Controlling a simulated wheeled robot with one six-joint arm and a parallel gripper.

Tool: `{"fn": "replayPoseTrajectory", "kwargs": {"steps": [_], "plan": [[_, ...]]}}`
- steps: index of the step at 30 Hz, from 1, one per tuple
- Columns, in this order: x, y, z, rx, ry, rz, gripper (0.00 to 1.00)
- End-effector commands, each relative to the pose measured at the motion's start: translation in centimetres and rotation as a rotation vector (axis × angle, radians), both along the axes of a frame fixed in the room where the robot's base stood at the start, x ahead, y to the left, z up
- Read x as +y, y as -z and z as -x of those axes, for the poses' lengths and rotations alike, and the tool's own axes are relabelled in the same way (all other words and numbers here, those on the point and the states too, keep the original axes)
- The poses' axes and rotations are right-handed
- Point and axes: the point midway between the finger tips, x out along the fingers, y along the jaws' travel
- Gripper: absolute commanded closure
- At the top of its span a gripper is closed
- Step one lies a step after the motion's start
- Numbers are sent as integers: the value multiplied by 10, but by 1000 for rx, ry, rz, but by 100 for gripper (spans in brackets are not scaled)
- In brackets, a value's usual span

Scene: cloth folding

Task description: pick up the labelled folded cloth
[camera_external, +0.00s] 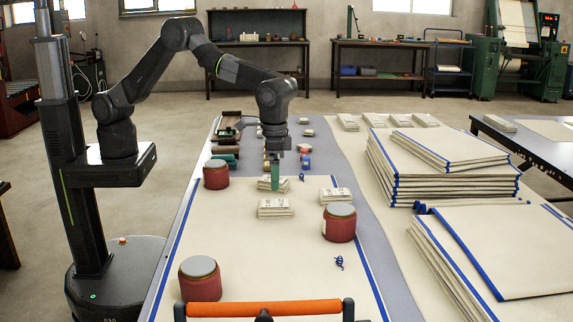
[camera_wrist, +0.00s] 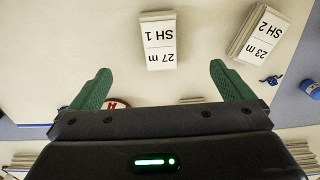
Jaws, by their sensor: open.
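My gripper (camera_external: 276,182) points straight down over the table, its green fingers open and empty. In the external view it overlaps a small folded cloth stack (camera_external: 265,185); contact cannot be told. A second labelled stack (camera_external: 275,208) lies just in front, and a third (camera_external: 335,195) to the right. In the wrist view my gripper (camera_wrist: 162,82) has its fingers wide apart. A folded cloth labelled "27 m SH 1" (camera_wrist: 158,42) lies ahead between the finger lines. Another labelled "23 m SH 2" (camera_wrist: 258,35) lies to the right, tilted. Both labels appear upside down.
Red drums with grey tops stand around the cloths: one at left (camera_external: 216,175), one at right (camera_external: 339,223), one in front (camera_external: 200,280). A blue twisted item (camera_external: 339,262) lies nearby. Large blue-edged cloth piles (camera_external: 440,165) fill the right.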

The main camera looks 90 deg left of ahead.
Motion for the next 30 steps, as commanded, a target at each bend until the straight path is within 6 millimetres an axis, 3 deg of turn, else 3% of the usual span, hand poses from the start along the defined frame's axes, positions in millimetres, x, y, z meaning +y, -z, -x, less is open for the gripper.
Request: {"fn": "replayPoseTrajectory", "kwargs": {"steps": [14, 18, 26, 30], "plan": [[0, 0, 0, -1, 0, 0, 0], [0, 0, 0, -1, 0, 0, 25], [-1, 0, 0, -2, -4, 3, 25], [-13, 10, 0, -28, -87, 68, 25]]}}
